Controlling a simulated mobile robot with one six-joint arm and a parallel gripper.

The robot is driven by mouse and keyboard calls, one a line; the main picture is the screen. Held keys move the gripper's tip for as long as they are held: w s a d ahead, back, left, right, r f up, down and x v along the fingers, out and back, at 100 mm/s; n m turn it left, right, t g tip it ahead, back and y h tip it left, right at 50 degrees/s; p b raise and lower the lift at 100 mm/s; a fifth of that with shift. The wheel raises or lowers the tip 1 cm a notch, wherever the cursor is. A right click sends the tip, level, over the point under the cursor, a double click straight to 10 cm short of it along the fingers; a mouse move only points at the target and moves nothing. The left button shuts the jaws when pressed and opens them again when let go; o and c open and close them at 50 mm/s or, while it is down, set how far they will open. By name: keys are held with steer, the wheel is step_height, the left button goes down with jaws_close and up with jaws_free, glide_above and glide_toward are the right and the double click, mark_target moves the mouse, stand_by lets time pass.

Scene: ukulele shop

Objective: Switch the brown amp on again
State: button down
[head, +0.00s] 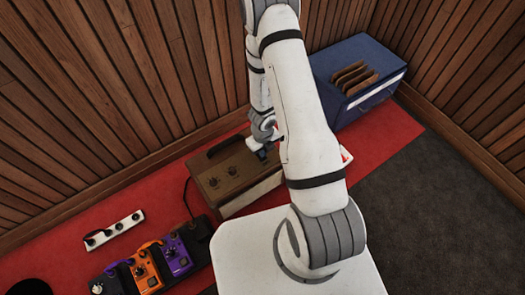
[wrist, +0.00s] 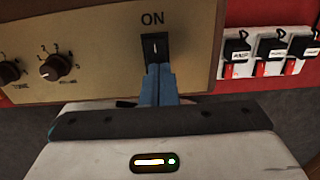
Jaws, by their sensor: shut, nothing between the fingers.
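The brown amp (head: 222,172) stands on the red carpet, with knobs and a handle on top. In the wrist view its tan panel (wrist: 105,60) fills the upper left. A small black switch (wrist: 155,44) sits under the word ON, and its lower end is hidden by my fingertips. Which way it is set I cannot tell. My gripper (wrist: 160,70) is shut and empty, its blue fingertips together at the lower edge of the switch; touching or just short of it I cannot tell. In the head view my gripper (head: 262,148) is over the amp's right part, partly hidden by my arm.
A blue box (head: 355,75) with brown pieces on top stands behind right. A white power strip (head: 115,230) and a pedalboard (head: 105,285) with orange and purple pedals lie left. Labelled black-and-white blocks (wrist: 270,55) show right of the panel. Wooden slat walls close the back.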

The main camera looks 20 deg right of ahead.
stand_by(0.3)
steer(key=shift+f+b, duration=0.3)
steer(key=shift+b, duration=0.05)
steer(key=shift+s+r, duration=0.1)
steer(key=shift+r+p, duration=0.1)
steer(key=shift+p, duration=0.3)
steer(key=shift+w, duration=0.3)
steer(key=shift+w+a+r+p, duration=0.15)
steer(key=shift+w+p, duration=0.3)
steer(key=shift+p, duration=0.6)
steer(key=shift+w+a, duration=0.1)
